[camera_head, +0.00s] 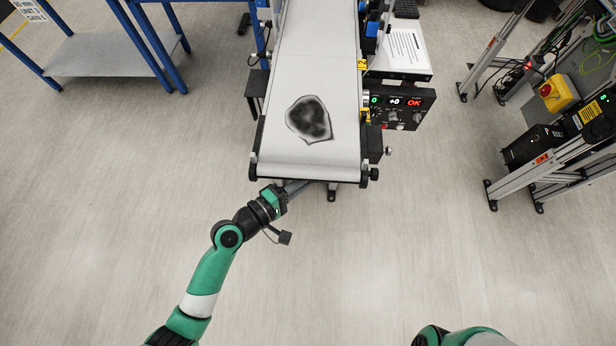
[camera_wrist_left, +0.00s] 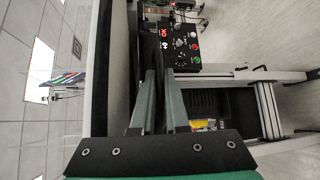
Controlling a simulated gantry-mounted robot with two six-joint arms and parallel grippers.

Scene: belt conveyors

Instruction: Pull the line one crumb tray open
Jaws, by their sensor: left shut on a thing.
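In the head view my left gripper (camera_head: 291,187) is at the front end of the line one conveyor, low under the belt's near edge. In the left wrist view its two fingers (camera_wrist_left: 160,95) are close together, shut on a narrow dark part between them, which appears to be the crumb tray's handle. A dark tray-like part (camera_wrist_left: 222,102) shows beside the fingers under the belt, with a yellow label (camera_wrist_left: 204,124) near it. In the head view the tray is hidden by the belt. My right gripper is out of view; only part of that arm shows at the bottom.
The white belt (camera_head: 315,70) carries a dark, irregular patch (camera_head: 310,120). A control panel (camera_head: 400,105) with a red OK display is on its right side. A blue-framed table (camera_head: 100,55) stands at left, and a metal frame with equipment (camera_head: 560,140) at right. The front floor is clear.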

